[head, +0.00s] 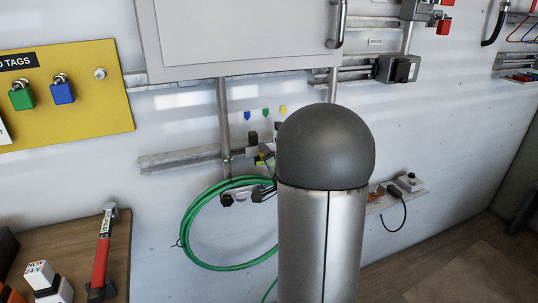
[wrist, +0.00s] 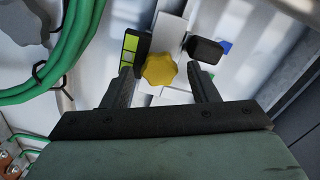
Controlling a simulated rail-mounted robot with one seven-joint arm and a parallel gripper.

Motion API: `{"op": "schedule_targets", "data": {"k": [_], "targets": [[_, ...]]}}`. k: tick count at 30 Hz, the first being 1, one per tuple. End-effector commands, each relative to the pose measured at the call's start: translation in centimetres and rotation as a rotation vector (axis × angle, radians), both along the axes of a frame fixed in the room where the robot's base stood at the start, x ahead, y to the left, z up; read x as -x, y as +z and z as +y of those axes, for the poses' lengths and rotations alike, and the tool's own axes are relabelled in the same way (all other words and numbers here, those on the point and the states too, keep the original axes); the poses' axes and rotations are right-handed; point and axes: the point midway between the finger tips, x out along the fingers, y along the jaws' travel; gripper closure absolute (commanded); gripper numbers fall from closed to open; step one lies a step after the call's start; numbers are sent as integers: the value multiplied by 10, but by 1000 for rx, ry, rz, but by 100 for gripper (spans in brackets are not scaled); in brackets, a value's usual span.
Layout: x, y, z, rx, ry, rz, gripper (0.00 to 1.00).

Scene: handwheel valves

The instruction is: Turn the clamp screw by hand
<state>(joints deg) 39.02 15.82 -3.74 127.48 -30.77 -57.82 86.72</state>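The clamp screw has a yellow lobed knob (wrist: 159,69), seen in the wrist view just beyond and between my fingertips. My gripper (wrist: 160,72) is open, with one dark finger on each side of the knob and a visible gap to each. I cannot tell how far the tips reach along the knob's depth. A pale bar lies behind the knob. Black blocks (wrist: 205,49) and a yellow-green piece (wrist: 130,43) sit beside it. In the head view my own arm hides the knob and most of my gripper.
A coiled green hose (head: 187,225) hangs on the wall, close to my gripper at left in the wrist view (wrist: 70,50). A metal rail (head: 185,158) runs along the wall below a grey cabinet (head: 240,35). A wooden bench (head: 118,250) holds a red-handled tool (head: 101,255).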

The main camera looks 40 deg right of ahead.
Motion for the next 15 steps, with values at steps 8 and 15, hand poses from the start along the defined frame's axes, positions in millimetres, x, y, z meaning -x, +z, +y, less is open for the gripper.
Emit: {"op": "schedule_targets", "data": {"k": [8, 15], "targets": [[4, 0, 1, 3, -1, 1, 46], [27, 0, 7, 4, -3, 2, 46]]}}
